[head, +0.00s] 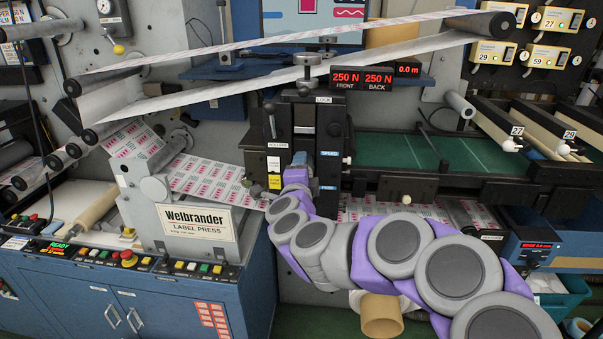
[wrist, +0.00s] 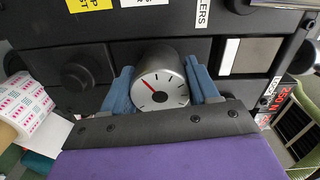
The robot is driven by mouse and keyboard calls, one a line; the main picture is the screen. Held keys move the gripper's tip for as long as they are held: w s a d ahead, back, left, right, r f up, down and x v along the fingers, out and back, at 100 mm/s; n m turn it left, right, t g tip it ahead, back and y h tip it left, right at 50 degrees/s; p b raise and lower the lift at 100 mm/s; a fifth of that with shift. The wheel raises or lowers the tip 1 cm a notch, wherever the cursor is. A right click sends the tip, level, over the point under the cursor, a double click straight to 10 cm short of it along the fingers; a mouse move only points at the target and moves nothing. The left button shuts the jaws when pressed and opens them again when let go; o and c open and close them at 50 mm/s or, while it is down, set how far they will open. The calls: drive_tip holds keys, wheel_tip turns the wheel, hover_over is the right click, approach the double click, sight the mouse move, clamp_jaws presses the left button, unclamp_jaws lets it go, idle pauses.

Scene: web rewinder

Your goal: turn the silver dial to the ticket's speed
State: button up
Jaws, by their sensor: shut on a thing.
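The silver dial (wrist: 161,88) sticks out from a black panel in the wrist view. Its white face has black tick marks and a red pointer, which points to the upper left in that view. My gripper (wrist: 162,97) has one blue finger on each side of the dial and is shut on it. In the head view my gripper (head: 300,164) is at the black control column, and the dial is hidden behind it and my arm. I cannot make out a ticket with a readable speed.
A black round knob (wrist: 82,77) is beside the dial in the wrist view. The Weilbrander label press (head: 197,222) stands left. A green bed (head: 435,152) lies right, with rollers beyond it.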

drive_tip(key=shift+a+f, duration=0.1)
drive_tip(key=shift+f, duration=0.25)
drive_tip(key=o, duration=1)
drive_tip(key=shift+r, duration=0.15)
drive_tip(key=shift+o, duration=0.2)
drive_tip(key=shift+s, duration=0.1)
drive_tip(key=shift+s+r, duration=0.15)
drive_tip(key=shift+s, duration=0.5)
drive_tip(key=s+b, duration=0.2)
drive_tip(key=s, duration=1.4)
drive_tip(key=shift+a+b, duration=0.3)
